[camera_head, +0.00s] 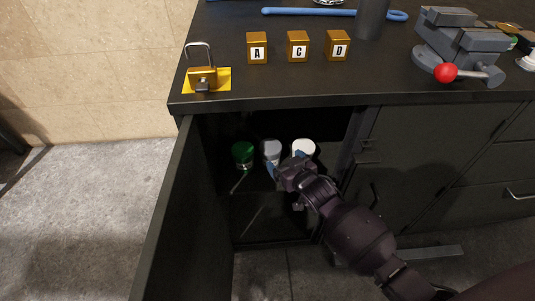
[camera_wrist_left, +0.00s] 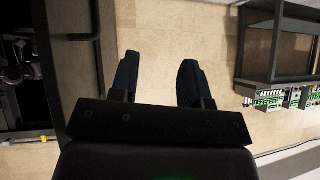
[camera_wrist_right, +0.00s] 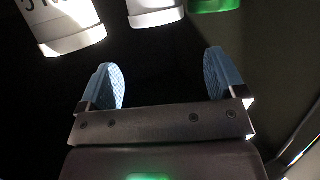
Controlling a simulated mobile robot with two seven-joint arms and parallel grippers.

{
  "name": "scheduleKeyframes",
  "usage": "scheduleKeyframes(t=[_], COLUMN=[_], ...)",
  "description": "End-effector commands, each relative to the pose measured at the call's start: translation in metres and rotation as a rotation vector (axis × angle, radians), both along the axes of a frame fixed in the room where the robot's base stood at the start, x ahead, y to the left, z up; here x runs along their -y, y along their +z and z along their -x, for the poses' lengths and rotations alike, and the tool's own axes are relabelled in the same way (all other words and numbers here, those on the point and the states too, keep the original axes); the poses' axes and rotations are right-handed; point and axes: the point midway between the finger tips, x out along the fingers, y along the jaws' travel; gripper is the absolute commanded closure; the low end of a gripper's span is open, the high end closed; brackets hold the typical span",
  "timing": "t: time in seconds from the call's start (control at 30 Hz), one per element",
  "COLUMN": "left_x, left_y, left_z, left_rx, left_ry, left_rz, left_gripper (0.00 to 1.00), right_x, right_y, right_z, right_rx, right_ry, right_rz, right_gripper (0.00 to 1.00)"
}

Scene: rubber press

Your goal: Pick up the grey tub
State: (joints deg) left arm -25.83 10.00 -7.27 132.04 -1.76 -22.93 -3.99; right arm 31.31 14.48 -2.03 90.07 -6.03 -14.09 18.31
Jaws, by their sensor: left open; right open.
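The grey tub (camera_head: 272,149) stands inside the open cabinet, between a green tub (camera_head: 243,152) and a white tub (camera_head: 304,148). My right gripper (camera_head: 285,162) reaches into the cabinet just in front of it, open and empty. In the right wrist view the grey tub (camera_wrist_right: 155,12) shows at the top edge, beyond the gap between my right fingertips (camera_wrist_right: 166,80) and apart from them; much of it is cut off. My left gripper (camera_wrist_left: 158,72) is open and empty in the left wrist view, away from the tubs. It is not in the head view.
The neighbouring tubs stand close on both sides. The open cabinet door (camera_head: 170,215) is at the left, and the cabinet's dark worktop (camera_head: 270,85) is above. A padlock (camera_head: 202,77), lettered blocks (camera_head: 298,46) and a vise (camera_head: 460,45) rest on top.

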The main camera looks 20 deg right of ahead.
Motion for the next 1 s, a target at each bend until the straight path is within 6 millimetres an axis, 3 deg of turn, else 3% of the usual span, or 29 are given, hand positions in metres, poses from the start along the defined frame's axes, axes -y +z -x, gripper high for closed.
scheduleKeyframes(t=[0.23,0.47,0.73,1.0], left_x=[0.003,0.005,0.007,0.007], left_y=[-0.001,0.004,-0.011,-0.003], left_z=[-0.004,-0.012,-0.004,-0.011], left_rx=[0.012,0.037,0.015,0.076], left_ry=[-0.021,-0.031,-0.048,-0.045], left_rz=[-0.012,-0.015,-0.027,-0.011], left_gripper=[0.57,0.57,0.57,0.57], right_x=[-0.004,-0.004,-0.004,-0.006], right_y=[-0.015,-0.015,-0.033,-0.034], right_z=[-0.028,-0.039,-0.063,-0.085], right_rx=[-0.007,-0.003,-0.011,-0.004], right_ry=[0.001,0.0,0.0,0.0], right_rz=[0.0,0.001,0.002,0.001], right_gripper=[0.1,0.1,0.1,0.1])
